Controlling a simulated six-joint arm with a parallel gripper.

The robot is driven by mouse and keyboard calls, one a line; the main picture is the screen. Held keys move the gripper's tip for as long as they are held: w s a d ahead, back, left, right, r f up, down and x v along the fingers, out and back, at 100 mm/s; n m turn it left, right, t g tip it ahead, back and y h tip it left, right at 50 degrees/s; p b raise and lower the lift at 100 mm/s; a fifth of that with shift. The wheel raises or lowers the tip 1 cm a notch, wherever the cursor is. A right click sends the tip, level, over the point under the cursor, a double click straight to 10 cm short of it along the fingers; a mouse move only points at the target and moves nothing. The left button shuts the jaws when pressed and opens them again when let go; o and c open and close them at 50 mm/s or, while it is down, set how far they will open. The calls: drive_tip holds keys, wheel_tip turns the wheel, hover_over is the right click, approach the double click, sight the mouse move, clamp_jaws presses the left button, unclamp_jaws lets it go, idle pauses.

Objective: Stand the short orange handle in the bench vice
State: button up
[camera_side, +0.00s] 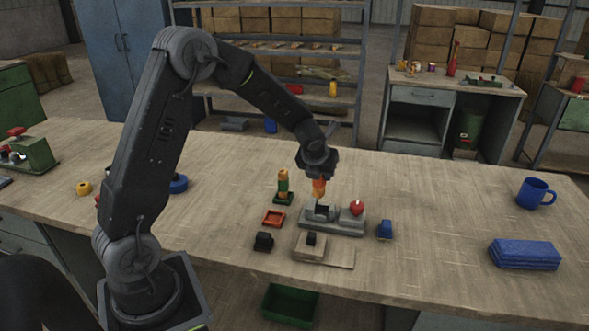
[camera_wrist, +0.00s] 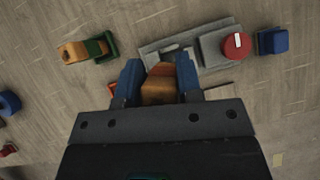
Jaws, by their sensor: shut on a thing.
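The short orange handle (camera_side: 319,188) is upright in my gripper (camera_side: 318,178), just over the jaws of the grey bench vice (camera_side: 345,227). Its lower end is close to the jaws; I cannot tell whether it touches them or sits between them. In the wrist view, the blue fingers of my gripper (camera_wrist: 160,78) are shut on both sides of the handle (camera_wrist: 158,92). The vice (camera_wrist: 215,50) shows beyond it, partly hidden by the handle and fingers. A red knob (camera_side: 357,207) is on the vice's right part, also seen in the wrist view (camera_wrist: 236,46).
A green-and-orange piece (camera_side: 283,184) stands left of the vice. A red tray (camera_side: 273,218), a black block (camera_side: 263,242) and a wooden board (camera_side: 325,252) lie nearby. A small blue block (camera_side: 384,230) is right of the vice.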

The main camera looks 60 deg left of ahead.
drive_tip(key=shift+w+d+f, duration=0.2)
drive_tip(key=shift+w+d, duration=0.1)
drive_tip(key=shift+w, duration=0.1)
drive_tip(key=shift+f, duration=2.75)
drive_tip(key=shift+f, duration=0.6)
drive_tip(key=o, duration=0.6)
drive_tip(key=shift+o, duration=0.2)
drive_tip(key=v, duration=1.1)
